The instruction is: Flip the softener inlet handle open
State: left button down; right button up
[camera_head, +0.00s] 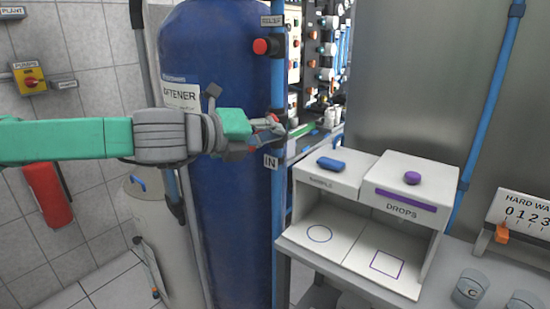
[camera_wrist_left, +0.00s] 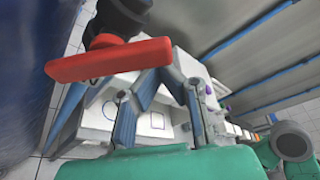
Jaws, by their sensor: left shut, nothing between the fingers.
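The softener inlet handle is a flat red bar (camera_wrist_left: 108,60) on a dark valve body (camera_wrist_left: 112,20), large in the left wrist view. In the head view, my left gripper (camera_head: 276,126) mostly covers that valve, on the blue pipe (camera_head: 278,85) just above the IN label (camera_head: 271,162). The tall blue softener tank (camera_head: 232,220) stands behind my arm. My left gripper is shut and empty, with its fingertips close to the handle. Whether they touch it I cannot tell. In the wrist view, the bar crosses in front of the fingers. My right gripper is not in view.
Another valve with a red knob (camera_head: 260,46) sits higher on the same pipe. A white test station (camera_head: 433,240) stands on the bench to the right. A grey tank (camera_head: 145,190) and a red extinguisher (camera_head: 47,194) are on the left.

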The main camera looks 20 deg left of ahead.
aim_at(268, 118)
pick_arm(q)
jog(key=shift+w+a+r+n+t+h+b, duration=0.2)
jog(key=shift+a+r+n+h+b, duration=0.3)
jog(key=shift+n+b, duration=0.95)
jog(key=shift+w+a+r+n+t+h+b, duration=0.25)
jog(key=shift+a+r+n+b, duration=0.35)
jog(key=shift+b, duration=1.65)
jog(key=shift+r, duration=0.25)
